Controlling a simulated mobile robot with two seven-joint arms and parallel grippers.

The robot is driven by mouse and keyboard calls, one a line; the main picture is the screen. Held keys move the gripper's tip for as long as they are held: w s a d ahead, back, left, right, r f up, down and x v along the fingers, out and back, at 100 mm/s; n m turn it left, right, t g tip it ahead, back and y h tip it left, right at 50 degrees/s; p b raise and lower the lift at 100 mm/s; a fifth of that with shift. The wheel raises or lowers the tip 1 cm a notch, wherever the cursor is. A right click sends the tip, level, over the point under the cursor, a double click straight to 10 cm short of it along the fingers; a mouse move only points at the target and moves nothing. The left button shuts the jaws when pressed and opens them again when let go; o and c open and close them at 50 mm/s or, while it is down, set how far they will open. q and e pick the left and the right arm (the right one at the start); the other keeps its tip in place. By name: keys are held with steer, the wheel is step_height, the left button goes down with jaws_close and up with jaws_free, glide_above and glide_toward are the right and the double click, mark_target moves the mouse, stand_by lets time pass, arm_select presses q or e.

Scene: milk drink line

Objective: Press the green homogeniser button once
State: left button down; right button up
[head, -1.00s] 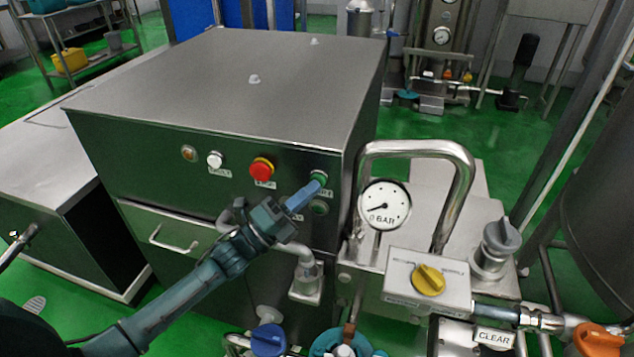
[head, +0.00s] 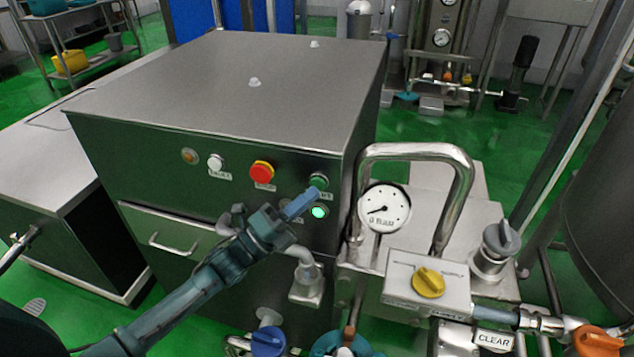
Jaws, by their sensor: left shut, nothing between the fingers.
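The green homogeniser button (head: 318,181) sits at the right end of the row on the front of the steel cabinet (head: 215,160). A round green lamp (head: 320,212) below it is lit brightly. My left gripper (head: 304,202) is shut and empty, with its blue fingertips just below and left of the green button. The fingertips look slightly apart from the button. They cover part of the label under the button.
A red stop button (head: 261,172), a white button (head: 215,162) and an amber lamp (head: 190,155) are left of the green button. A pressure gauge (head: 384,208), bent steel pipe and yellow knob (head: 428,281) stand close on the right.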

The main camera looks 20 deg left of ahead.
arm_select(q)
steer(key=shift+s, duration=0.3)
steer(key=s+p, duration=0.2)
steer(key=s, duration=0.2)
steer(key=shift+s+a, duration=0.1)
steer(key=shift+s, duration=0.3)
stand_by(0.7)
